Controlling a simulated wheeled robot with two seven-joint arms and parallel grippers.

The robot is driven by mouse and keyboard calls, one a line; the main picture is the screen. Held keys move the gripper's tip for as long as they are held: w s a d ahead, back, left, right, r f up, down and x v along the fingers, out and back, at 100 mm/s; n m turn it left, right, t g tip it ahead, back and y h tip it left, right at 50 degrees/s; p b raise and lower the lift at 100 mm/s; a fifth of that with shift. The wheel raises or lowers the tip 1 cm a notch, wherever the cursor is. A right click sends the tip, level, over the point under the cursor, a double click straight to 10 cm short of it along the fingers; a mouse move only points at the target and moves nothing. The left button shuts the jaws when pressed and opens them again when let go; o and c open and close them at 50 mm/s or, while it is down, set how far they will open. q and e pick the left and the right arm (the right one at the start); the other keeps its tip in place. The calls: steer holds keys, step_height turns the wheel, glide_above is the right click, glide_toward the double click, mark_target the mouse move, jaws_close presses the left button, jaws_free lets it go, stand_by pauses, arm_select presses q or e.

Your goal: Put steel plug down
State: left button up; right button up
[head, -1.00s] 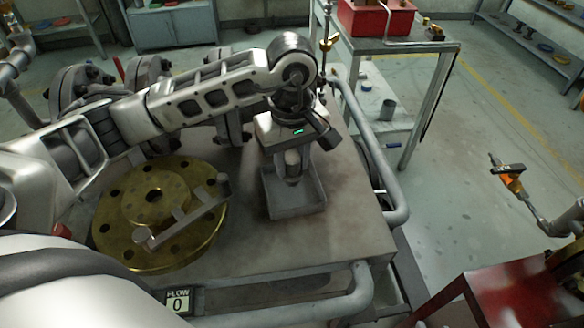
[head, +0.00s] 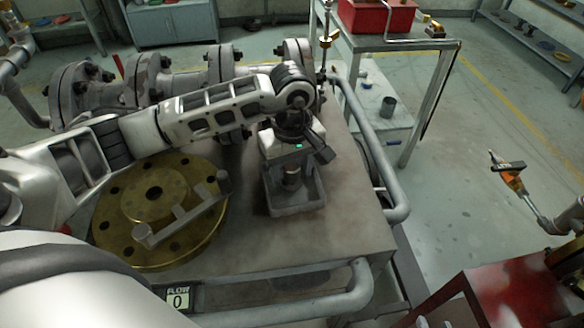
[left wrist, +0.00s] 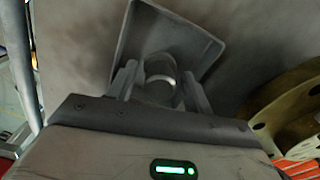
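My left gripper (head: 291,172) points down into a small grey square tray (head: 297,208) on the workbench. The steel plug (left wrist: 160,76), a short round metal cylinder, sits between its two fingers in the left wrist view, and the fingers look closed against its sides. In the head view the plug (head: 291,181) is upright inside the tray's rim and partly covered by the gripper. I cannot tell whether its base touches the tray floor. My right gripper is not in view.
A brass flange (head: 115,215) with a grey handled tool (head: 180,220) lying on it is left of the tray. Flanged pipework (head: 150,80) runs behind my arm. A pipe rail (head: 375,145) edges the bench on the right. The bench top (head: 340,235) right of the tray is clear.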

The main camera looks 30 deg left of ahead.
mark_target(292, 167)
arm_select(q)
step_height(292, 167, up, 12)
steer(key=shift+r, duration=0.2)
stand_by(0.5)
stand_by(0.4)
